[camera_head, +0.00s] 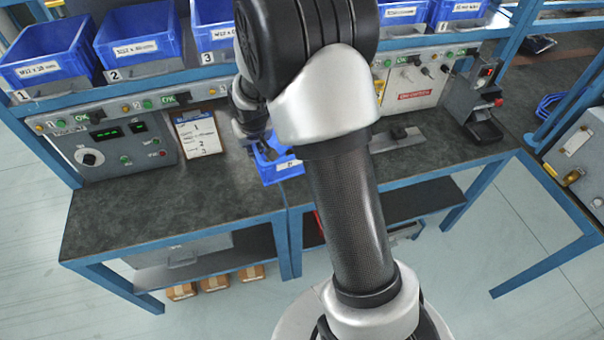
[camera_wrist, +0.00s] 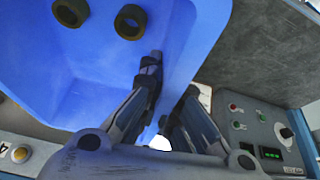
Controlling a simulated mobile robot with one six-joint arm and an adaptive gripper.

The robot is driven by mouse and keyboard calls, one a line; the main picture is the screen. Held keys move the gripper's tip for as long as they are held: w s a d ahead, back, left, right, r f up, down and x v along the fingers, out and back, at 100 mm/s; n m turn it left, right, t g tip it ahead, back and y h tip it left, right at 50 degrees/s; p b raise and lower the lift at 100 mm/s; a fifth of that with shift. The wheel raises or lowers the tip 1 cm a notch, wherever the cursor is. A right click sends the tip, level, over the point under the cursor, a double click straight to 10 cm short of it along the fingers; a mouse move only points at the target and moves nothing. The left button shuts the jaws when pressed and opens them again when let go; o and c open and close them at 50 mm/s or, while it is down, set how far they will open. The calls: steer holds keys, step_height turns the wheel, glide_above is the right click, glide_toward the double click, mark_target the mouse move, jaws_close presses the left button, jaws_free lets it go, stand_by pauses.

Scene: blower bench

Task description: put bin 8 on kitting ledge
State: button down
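A blue bin (camera_head: 284,170) is by my gripper (camera_head: 262,143), over the front part of the workbench in the head view. Its number cannot be read. In the wrist view the blue bin (camera_wrist: 95,80) fills the upper left, tilted in the picture, with two dark rings (camera_wrist: 130,21) inside. My gripper (camera_wrist: 171,76) has one finger inside the bin and one outside, closed on its side wall. I cannot tell whether the bin touches the bench. No surface is clearly marked as the kitting ledge. My arm hides the middle of the bench.
Several labelled blue bins (camera_head: 140,35) stand on the shelf above. A control panel (camera_head: 115,142) and a clipboard (camera_head: 197,133) are at the back left of the workbench (camera_head: 130,210). A grey plate (camera_head: 397,139) lies right of my arm. The bench's front left is clear.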

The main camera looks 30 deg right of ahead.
steer(key=shift+m, duration=0.7)
steer(key=w+d+f+b, duration=0.1)
steer(key=d+f+b, duration=0.1)
steer(key=f, duration=0.4)
steer(key=w+d+f+b, duration=0.1)
steer(key=w+d+f, duration=0.1)
steer(key=f, duration=0.4)
steer(key=w+d+f+b, duration=0.1)
steer(key=d+f+b, duration=0.1)
steer(key=f, duration=0.3)
steer(key=shift+w+d+f+b, duration=0.25)
steer(key=shift+d+f+b, duration=0.05)
steer(key=shift+d+f, duration=0.1)
steer(key=shift+a, duration=0.1)
steer(key=c, duration=2.3)
jaws_free()
steer(key=shift+s+f, duration=0.1)
steer(key=shift+f, duration=0.1)
steer(key=o, duration=0.5)
